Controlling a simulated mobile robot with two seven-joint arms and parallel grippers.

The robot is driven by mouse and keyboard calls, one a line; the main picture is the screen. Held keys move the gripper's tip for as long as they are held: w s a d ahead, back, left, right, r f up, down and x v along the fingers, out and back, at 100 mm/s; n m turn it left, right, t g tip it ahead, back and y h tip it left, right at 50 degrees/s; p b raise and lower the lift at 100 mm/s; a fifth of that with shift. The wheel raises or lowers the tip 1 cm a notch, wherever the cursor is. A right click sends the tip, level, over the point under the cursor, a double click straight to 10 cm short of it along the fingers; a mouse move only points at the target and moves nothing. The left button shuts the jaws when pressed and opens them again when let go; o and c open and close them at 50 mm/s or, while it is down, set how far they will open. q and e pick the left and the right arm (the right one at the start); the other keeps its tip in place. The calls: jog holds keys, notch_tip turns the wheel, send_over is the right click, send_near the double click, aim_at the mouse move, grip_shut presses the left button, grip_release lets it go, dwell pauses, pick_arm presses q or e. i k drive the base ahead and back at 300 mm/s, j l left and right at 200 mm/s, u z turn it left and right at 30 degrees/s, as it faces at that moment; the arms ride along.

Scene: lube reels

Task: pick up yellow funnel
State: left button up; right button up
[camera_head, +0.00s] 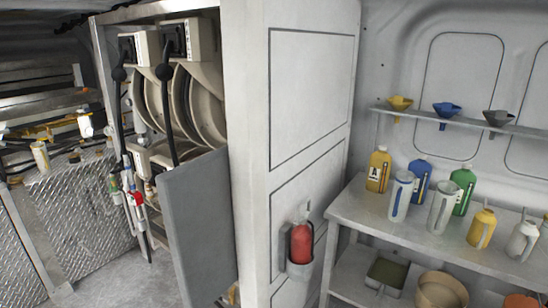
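The yellow funnel (399,103) sits in the narrow wall shelf on the right side of the head view, with its spout hanging below the shelf. A blue funnel (446,109) and a dark grey funnel (497,117) sit to its right on the same shelf, apart from it. Neither of my grippers shows in the head view, so I cannot see their state.
Below the shelf, a grey workbench (345,213) holds several bottles and jugs, including a yellow bottle (379,170) marked "A". A red fire extinguisher (301,242) hangs on the white cabinet (290,120). Hose reels (205,100) stand left behind a grey panel (200,225).

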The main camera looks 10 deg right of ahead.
aim_at(398, 103)
jog(key=l+z, duration=0.3)
jog(key=l, duration=0.8)
jog(key=i+l, duration=0.1)
jog(key=l, duration=0.3)
jog(key=l+z, duration=0.1)
jog(key=l, duration=0.3)
jog(key=i+l, duration=0.15)
jog(key=l, duration=0.25)
jog(key=z, duration=0.05)
